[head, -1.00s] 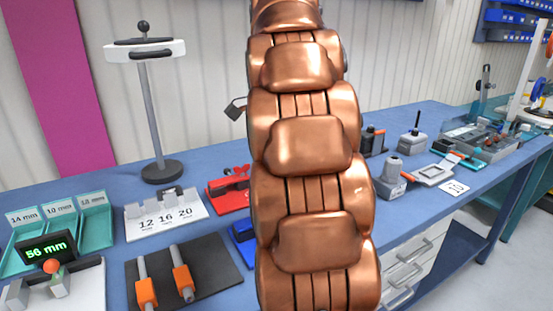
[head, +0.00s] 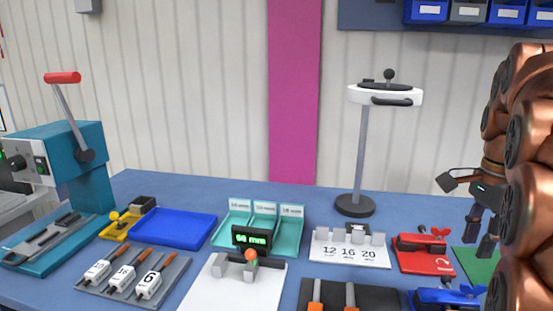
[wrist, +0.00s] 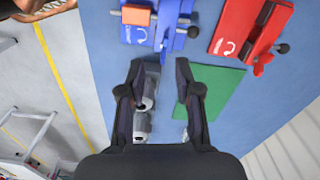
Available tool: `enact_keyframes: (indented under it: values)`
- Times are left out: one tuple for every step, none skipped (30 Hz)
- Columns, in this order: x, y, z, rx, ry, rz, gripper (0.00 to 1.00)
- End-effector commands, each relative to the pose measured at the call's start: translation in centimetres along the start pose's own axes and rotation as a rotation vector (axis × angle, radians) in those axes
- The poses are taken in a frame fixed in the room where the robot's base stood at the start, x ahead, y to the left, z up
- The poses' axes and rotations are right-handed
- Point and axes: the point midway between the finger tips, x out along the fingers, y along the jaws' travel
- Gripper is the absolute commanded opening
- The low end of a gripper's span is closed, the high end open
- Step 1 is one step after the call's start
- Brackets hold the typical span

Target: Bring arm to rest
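My copper-coloured arm stands at the right edge of the head view. My gripper (head: 480,232) hangs from it with its dark fingers pointing down over the right part of the blue bench. In the wrist view my gripper (wrist: 160,64) has its two fingers well apart with nothing held between them. Below it are the green mat (wrist: 218,92) and grey cylindrical items (wrist: 148,95), partly hidden by the left finger. The gap between fingers and bench cannot be told exactly.
A red fixture (head: 424,256) and a blue fixture (head: 446,299) stand near the gripper. A tall stand with a white head (head: 362,150) is left of the arm. Trays, gauges and a teal press (head: 75,150) fill the bench further left. The wrist view shows floor with a yellow line (wrist: 58,75).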

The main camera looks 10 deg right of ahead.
Motion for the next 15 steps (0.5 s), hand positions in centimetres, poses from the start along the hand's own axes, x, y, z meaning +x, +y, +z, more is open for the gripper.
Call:
enact_keyframes:
  values:
    - [-0.2, 0.3, 1.2, -0.052, -0.002, 0.002, 0.33]
    - [-0.1, 0.4, 1.9, -0.087, -0.005, 0.007, 0.33]
    - [0.1, 0.7, 2.8, -0.135, -0.008, 0.012, 0.33]
    - [0.3, 0.9, 3.6, -0.174, -0.01, 0.015, 0.33]
    - [0.5, 1.2, 4.3, -0.215, -0.012, 0.019, 0.33]
    - [0.7, 1.5, 5.3, -0.271, -0.013, 0.021, 0.33]
    - [0.8, 1.8, 6.1, -0.315, -0.013, 0.022, 0.33]
    - [1.1, 2.2, 6.9, -0.359, -0.017, 0.029, 0.33]
    - [1.5, 2.7, 7.9, -0.416, -0.021, 0.035, 0.33]
    - [1.7, 3.0, 8.6, -0.461, -0.022, 0.036, 0.33]
    - [1.9, 3.5, 9.3, -0.505, -0.024, 0.038, 0.33]
    - [2.3, 4.1, 10.2, -0.563, -0.026, 0.042, 0.33]
    - [2.5, 4.5, 10.9, -0.608, -0.029, 0.046, 0.33]
    - [2.9, 5.0, 11.6, -0.651, -0.033, 0.052, 0.33]
    - [3.2, 5.7, 12.4, -0.71, -0.035, 0.054, 0.33]
